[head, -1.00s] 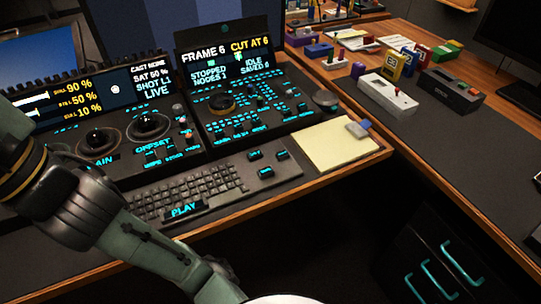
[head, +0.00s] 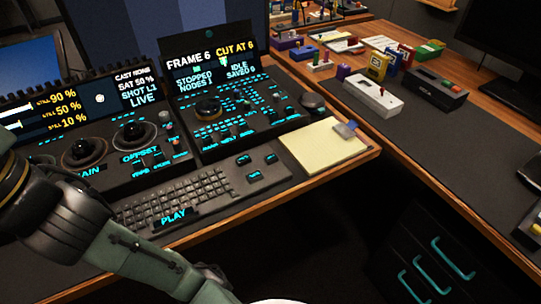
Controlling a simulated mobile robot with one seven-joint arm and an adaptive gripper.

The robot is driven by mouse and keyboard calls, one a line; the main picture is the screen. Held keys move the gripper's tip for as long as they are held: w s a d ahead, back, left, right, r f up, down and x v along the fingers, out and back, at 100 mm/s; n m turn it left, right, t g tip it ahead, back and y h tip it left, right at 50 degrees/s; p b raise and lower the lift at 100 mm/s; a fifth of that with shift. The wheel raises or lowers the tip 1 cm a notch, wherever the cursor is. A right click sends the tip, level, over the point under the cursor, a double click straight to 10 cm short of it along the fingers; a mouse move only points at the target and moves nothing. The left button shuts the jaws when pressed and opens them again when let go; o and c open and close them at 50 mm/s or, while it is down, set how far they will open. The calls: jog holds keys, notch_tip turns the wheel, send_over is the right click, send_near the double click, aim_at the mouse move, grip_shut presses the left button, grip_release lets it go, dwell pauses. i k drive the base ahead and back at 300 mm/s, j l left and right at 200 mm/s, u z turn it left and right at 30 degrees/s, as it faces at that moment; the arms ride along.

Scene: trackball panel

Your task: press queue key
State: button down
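I cannot read which key is the queue key. My arm crosses the lower left. My gripper (head: 214,280) is only partly seen, dark and low, near the bottom edge, apart from the panels; its fingers are not clear.
A keyboard (head: 185,196) with a lit "PLAY" key lies in front of the panels. A yellow notepad (head: 322,146) is to the right. Small boxes, a white device (head: 372,98) and a black device (head: 436,94) stand on the right desk. Dark drawers (head: 425,255) are below.

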aim_at(272, 158)
jog(key=u, duration=1.6)
jog(key=k+l, duration=0.45)
